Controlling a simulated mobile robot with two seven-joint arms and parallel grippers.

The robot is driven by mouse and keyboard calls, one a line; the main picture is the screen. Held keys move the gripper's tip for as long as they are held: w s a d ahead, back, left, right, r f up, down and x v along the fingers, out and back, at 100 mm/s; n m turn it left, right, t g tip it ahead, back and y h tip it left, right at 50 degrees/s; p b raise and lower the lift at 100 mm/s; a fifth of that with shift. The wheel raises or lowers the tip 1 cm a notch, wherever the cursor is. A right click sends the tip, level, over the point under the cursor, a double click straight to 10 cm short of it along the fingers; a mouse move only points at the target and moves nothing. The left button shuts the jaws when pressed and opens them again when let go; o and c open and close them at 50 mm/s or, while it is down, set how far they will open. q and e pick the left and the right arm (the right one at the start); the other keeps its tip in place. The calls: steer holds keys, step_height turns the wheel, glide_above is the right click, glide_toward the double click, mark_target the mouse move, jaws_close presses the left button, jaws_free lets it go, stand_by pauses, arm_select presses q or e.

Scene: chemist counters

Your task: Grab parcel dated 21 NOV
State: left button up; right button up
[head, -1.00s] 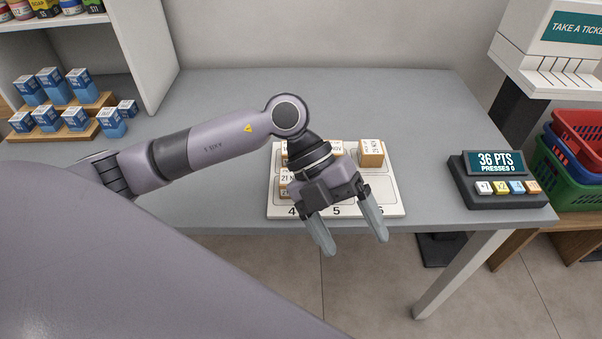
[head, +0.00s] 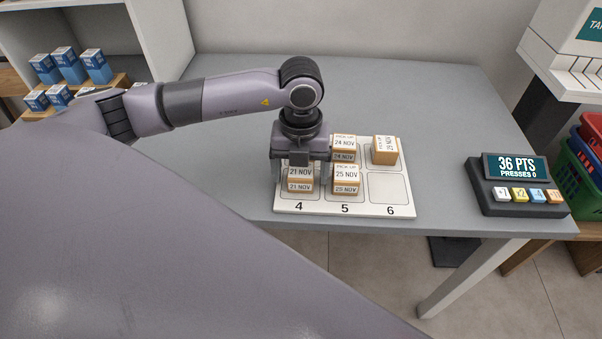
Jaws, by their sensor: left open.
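The parcel labelled 21 NOV (head: 300,185) sits on the white numbered board (head: 368,210), in the cell above the number 4. It is a small tan box with a white label. My left gripper (head: 301,172) points down just over and behind it, open, with fingers near its top. The fingers partly overlap the parcel's outline, and I cannot tell whether they touch it. The cell behind it is hidden by the gripper. My right gripper is not in view.
Beside it stands a 25 NOV parcel (head: 346,182) above number 5, with a 24 NOV parcel (head: 344,147) behind. Another parcel (head: 385,150) stands at the back right. The cell above 6 is empty. A points display (head: 515,185) stands to the right; blue boxes (head: 67,66) are at left.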

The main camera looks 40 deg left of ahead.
arm_select(q)
steer(key=shift+f, duration=0.2)
steer(key=c, duration=1.1)
steer(key=shift+r, duration=0.1)
